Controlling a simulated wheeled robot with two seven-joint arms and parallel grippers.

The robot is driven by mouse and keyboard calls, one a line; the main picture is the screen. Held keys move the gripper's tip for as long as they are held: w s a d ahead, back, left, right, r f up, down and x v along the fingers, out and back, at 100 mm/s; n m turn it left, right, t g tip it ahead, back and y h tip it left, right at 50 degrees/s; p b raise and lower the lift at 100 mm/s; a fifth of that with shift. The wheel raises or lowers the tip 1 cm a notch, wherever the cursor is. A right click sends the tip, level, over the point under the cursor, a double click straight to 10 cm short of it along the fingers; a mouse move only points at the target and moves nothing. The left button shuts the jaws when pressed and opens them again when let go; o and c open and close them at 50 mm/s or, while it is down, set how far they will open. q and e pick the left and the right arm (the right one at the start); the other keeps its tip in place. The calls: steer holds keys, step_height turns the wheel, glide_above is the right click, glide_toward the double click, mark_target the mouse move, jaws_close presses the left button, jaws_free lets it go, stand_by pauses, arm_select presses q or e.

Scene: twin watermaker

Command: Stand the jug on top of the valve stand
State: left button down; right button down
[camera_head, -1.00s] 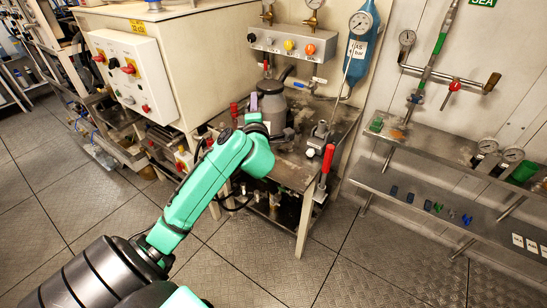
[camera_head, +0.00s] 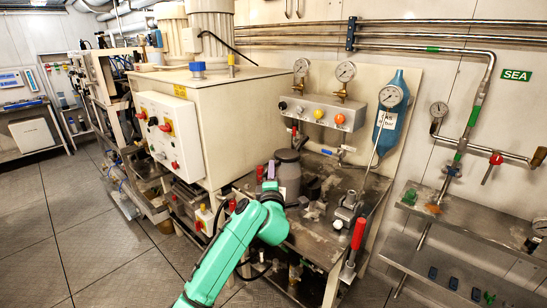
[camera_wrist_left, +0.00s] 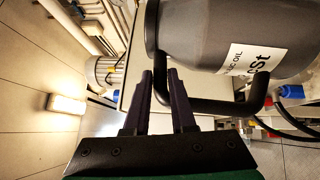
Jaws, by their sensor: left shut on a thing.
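The jug (camera_head: 289,178) is dark grey with a darker lid and stands upright at the back left of the metal valve stand's top (camera_head: 312,235). I cannot tell whether its base touches the top. My left gripper (camera_head: 271,172) is at the jug's near left side. In the left wrist view the jug (camera_wrist_left: 215,35) shows sideways with a white label, and my left gripper's dark fingers (camera_wrist_left: 160,75) are shut on its handle (camera_wrist_left: 215,107). The arm hides part of the stand. My right gripper is not in view.
A valve with a red lever (camera_head: 358,234) stands at the stand's right front. A cream cabinet (camera_head: 236,110) is close on the left. A gauge panel (camera_head: 322,112) and a blue gauge unit (camera_head: 391,118) are behind. A shelf (camera_head: 470,225) runs along the right.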

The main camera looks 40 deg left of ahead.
arm_select(q)
step_height(320, 180, down, 9)
steer(key=b, duration=0.2)
steer(key=shift+f, duration=0.2)
steer(key=c, duration=1.1)
jaws_free()
steer(key=shift+d+f, duration=0.1)
steer(key=shift+f, duration=0.25)
steer(key=o, duration=0.3)
steer(key=shift+s, duration=0.1)
steer(key=shift+o, duration=0.2)
steer(key=shift+r, duration=0.15)
steer(key=shift+s+d, duration=0.1)
